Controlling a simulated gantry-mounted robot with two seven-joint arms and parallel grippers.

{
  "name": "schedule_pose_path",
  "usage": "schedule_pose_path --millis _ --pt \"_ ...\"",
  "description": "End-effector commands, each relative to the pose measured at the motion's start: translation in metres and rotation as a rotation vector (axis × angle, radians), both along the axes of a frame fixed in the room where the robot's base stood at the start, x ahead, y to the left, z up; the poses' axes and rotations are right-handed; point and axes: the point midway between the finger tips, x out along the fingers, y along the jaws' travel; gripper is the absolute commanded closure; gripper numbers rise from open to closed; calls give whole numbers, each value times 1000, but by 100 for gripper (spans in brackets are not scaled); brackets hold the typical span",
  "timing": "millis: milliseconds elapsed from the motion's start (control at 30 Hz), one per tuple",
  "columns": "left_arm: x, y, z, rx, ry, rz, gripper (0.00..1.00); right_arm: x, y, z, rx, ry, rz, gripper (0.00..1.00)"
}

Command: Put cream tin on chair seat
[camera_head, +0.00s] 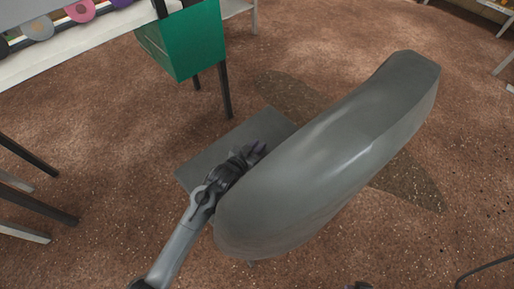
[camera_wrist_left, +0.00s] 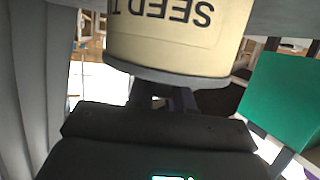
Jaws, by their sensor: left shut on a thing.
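The cream tin (camera_wrist_left: 180,35) fills the top middle of the left wrist view, with dark lettering upside down and a grey rim. My left gripper (camera_head: 252,155) is shut on it; in the left wrist view the dark gripper body sits just below the tin. The grey chair shows its large curved backrest (camera_head: 330,150) and part of its flat seat (camera_head: 215,150) in the head view. My left gripper is over the seat, beside the backrest. The tin is hidden in the head view, and I cannot tell whether it touches the seat. My right gripper is not visible.
A green box (camera_head: 195,42) hangs at the side of a white table (camera_head: 60,55) at the upper left; it also shows in the left wrist view (camera_wrist_left: 283,100). The backrest closes off the right side of the seat. The brown floor (camera_head: 110,130) around is mostly open.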

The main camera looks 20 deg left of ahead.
Motion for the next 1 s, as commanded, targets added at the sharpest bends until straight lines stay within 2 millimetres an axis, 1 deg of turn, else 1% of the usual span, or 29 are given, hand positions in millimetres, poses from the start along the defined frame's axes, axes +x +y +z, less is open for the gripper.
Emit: schedule_pose_path --millis 267,300,433,800,933,1000 --pt "0 0 -1 0 -1 0 100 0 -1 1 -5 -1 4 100" --pt "0 0 -1 0 -1 0 75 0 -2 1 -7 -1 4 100" --pt "0 0 -1 0 0 0 55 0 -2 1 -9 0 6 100" --pt "0 0 2 0 -1 0 54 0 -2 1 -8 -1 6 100" --pt "-11 3 7 0 1 0 54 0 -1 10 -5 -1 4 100" --pt "-20 6 11 1 1 0 54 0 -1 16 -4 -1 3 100"
